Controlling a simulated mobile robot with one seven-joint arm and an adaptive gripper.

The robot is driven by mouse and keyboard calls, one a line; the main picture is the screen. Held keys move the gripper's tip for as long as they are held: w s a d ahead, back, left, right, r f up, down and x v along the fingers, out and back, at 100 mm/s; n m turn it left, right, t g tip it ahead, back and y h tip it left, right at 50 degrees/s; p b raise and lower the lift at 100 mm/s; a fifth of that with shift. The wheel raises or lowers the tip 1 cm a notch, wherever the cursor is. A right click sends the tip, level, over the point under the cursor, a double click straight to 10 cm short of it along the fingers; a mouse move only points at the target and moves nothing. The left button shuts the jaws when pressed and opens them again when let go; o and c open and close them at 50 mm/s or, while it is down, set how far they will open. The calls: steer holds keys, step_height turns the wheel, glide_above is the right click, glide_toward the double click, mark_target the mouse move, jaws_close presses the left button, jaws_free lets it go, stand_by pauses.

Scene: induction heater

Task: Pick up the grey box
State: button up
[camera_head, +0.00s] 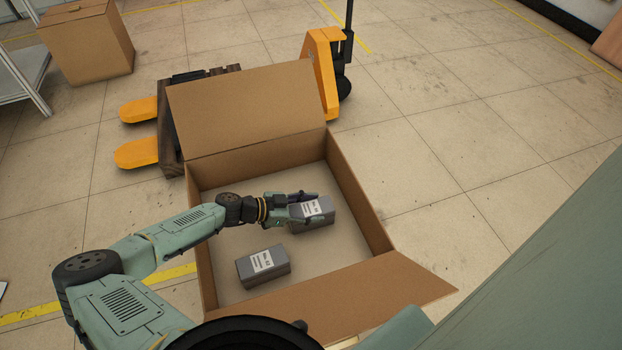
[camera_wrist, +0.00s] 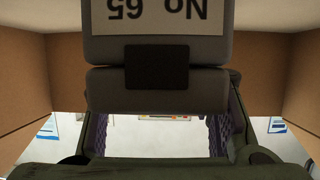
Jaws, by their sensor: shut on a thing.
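Two grey boxes with white labels are in the open cardboard box (camera_head: 350,185). My gripper (camera_head: 308,208) is shut on the farther grey box (camera_head: 320,210), with its fingers along the sides. In the wrist view this grey box (camera_wrist: 158,90) fills the upper middle, and its upside-down label reads "No 65". The nearer grey box (camera_head: 264,267) lies apart on the cardboard box's floor, closer to the camera. I cannot tell whether the held box still touches the floor.
The cardboard box's walls surround my gripper, and its flaps are folded outward. A yellow pallet jack (camera_head: 322,65) with a dark wooden pallet (camera_head: 170,135) stands behind it. A closed carton (camera_head: 88,42) is at the far left. The tiled floor to the right is clear.

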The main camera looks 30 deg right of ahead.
steer(key=c, duration=0.7)
